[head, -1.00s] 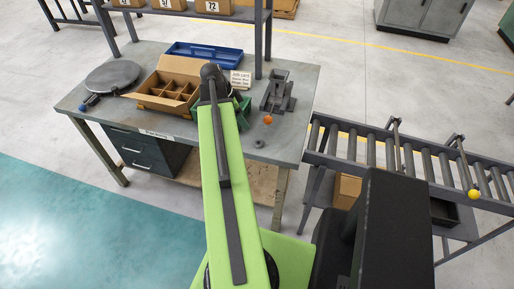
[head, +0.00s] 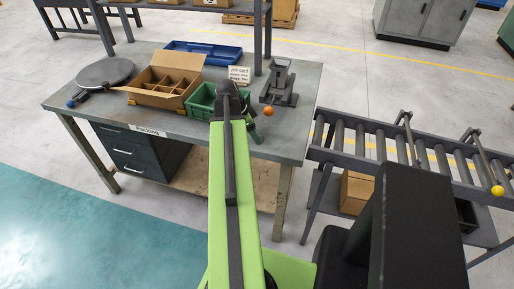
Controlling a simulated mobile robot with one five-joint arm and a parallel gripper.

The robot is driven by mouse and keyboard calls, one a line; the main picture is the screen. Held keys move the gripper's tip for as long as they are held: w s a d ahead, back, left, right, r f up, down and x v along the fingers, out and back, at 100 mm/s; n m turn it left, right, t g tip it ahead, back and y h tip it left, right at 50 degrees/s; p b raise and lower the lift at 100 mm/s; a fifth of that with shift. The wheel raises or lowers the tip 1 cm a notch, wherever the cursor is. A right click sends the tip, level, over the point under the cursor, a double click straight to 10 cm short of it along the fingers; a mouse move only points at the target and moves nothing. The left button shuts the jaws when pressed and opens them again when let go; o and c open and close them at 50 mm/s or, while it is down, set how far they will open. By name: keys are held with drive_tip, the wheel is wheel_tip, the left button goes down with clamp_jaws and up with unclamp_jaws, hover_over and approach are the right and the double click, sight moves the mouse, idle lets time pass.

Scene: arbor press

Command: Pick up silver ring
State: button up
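The silver ring cannot be made out now; my arm's end covers the part of the table where a small grey ring showed earlier. My gripper (head: 255,132) is over the front right part of the grey workbench (head: 300,139), mostly hidden behind my green arm. Only a small green piece of it shows, close to the bench top. Whether its fingers are open, shut or around the ring is hidden.
The arbor press (head: 279,84) with its orange knob (head: 268,111) stands just behind my gripper. A green bin (head: 201,102), an open divided cardboard box (head: 163,88), a blue tray (head: 203,52) and a round plate (head: 104,73) fill the bench. A roller conveyor (head: 400,150) stands right.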

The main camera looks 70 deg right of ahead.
drive_tip(key=shift+b+x, duration=0.35)
drive_tip(key=shift+x, duration=0.7)
drive_tip(key=shift+r, duration=0.1)
clamp_jaws()
drive_tip(key=shift+r+p, duration=0.15)
drive_tip(key=shift+p, duration=0.15)
